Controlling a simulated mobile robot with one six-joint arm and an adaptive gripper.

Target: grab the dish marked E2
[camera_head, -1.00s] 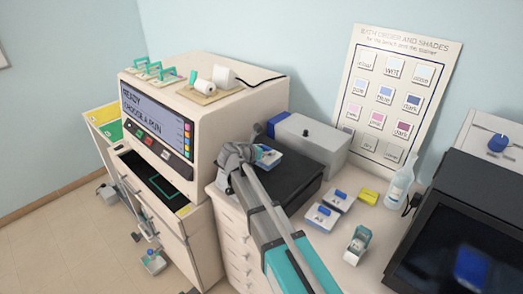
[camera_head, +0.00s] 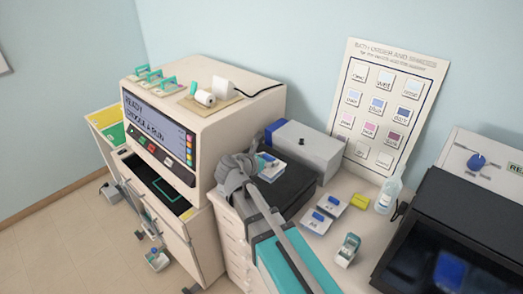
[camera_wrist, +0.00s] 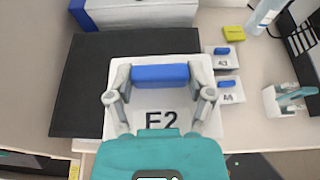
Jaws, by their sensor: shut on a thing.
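The dish marked E2 (camera_wrist: 160,122) is white with a blue handle (camera_wrist: 160,75) on top; its label reads E2 in the wrist view. My gripper (camera_wrist: 160,90) has its two grey fingers on either side of the blue handle and is shut on it. In the head view my gripper (camera_head: 240,170) is over the black mat, and part of the dish (camera_head: 270,167) shows just beyond it. The dish is over the black mat (camera_wrist: 82,85); I cannot tell whether it touches the mat. My fingers and teal wrist hide part of the dish.
Two smaller dishes with blue handles (camera_head: 333,203) (camera_head: 316,222) stand right of the mat, near a yellow block (camera_head: 361,200) and a bottle (camera_head: 388,192). A grey box (camera_head: 303,148) stands behind the mat. The staining machine (camera_head: 200,130) is at left.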

